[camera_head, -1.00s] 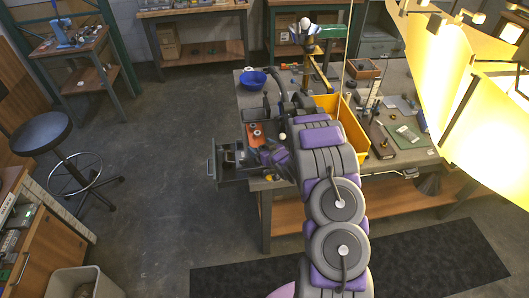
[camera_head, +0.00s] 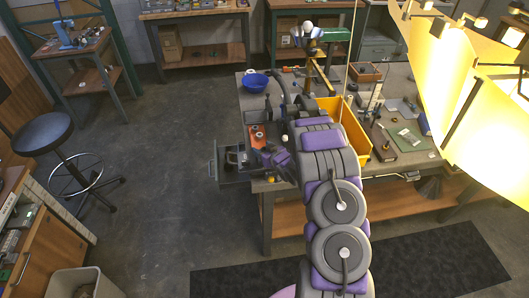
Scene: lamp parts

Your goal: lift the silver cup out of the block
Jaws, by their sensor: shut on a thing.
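The orange-red block (camera_head: 257,136) lies at the left end of the workbench, beside the open drawer. Small silver-grey round shapes show on its top; they are too small to tell apart well. My arm reaches over the bench from below, and its purple-and-dark wrist points left toward the block. My gripper (camera_head: 263,153) is at the near edge of the block, small and dark. It is shut on what seems to be the silver cup, which is mostly hidden by the gripper. Whether the cup is clear of the block cannot be told.
A dark drawer (camera_head: 214,167) stands open at the bench's left end, close to my gripper. A yellow bin (camera_head: 352,135) is right of my arm. A blue bowl (camera_head: 254,82) sits at the back left. A glowing lampshade (camera_head: 455,85) fills the upper right.

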